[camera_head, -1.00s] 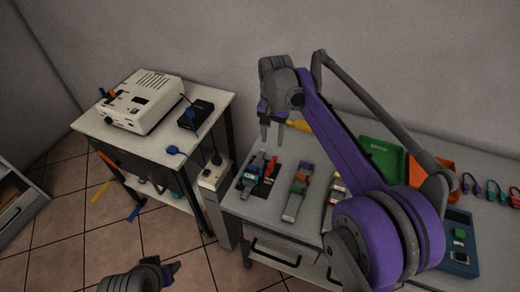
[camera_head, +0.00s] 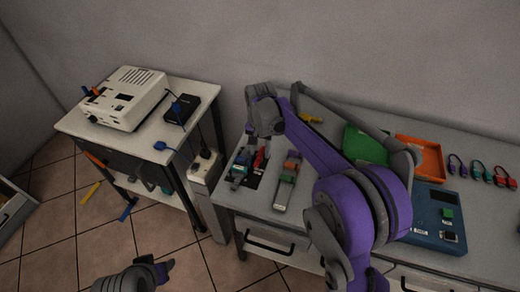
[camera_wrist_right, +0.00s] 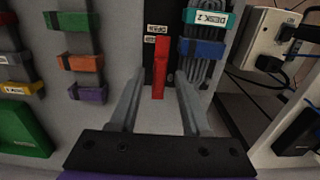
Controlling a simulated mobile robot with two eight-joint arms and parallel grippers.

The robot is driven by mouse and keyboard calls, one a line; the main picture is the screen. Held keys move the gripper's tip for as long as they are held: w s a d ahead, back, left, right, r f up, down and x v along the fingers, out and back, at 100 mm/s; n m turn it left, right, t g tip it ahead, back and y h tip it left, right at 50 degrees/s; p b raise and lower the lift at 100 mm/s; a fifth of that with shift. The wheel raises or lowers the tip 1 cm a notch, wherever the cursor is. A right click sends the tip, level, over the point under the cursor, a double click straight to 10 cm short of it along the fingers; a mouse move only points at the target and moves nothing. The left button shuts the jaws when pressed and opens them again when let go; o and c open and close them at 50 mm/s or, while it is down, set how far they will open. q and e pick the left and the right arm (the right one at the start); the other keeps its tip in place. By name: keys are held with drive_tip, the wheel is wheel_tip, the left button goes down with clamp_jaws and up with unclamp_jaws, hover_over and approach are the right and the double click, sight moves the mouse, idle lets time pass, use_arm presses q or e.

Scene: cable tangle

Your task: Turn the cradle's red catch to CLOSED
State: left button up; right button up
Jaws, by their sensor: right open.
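The red catch (camera_wrist_right: 161,67) sits on the black cradle plate (camera_wrist_right: 151,75), pointing along the picture's vertical in the right wrist view. Small white labels lie near its far end, too small to read surely. In the head view the catch (camera_head: 259,159) shows just below my right gripper (camera_head: 256,138). The right gripper (camera_wrist_right: 160,84) is open, its fingers on either side of the catch in the picture; no contact can be made out. Beside the catch is a grey cable bundle with teal and blue bands (camera_wrist_right: 202,48). My left gripper (camera_head: 165,270) shows only partly at the bottom edge.
Another banded strip (camera_head: 286,180) lies right of the cradle. A green tray (camera_head: 362,143), orange tray (camera_head: 432,157) and blue panel (camera_head: 440,232) stand farther right. A white socket box (camera_head: 206,168) stands left of the cradle, near the side table with a white device (camera_head: 130,97).

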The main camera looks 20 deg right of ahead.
clamp_jaws()
drive_tip(key=shift+n, duration=0.3)
drive_tip(key=n, duration=0.3)
drive_tip(key=shift+n, duration=0.4)
drive_tip(key=n, duration=0.4)
drive_tip(key=shift+n, duration=0.3)
drive_tip(key=n, duration=0.8)
drive_tip(key=shift+n, duration=0.6)
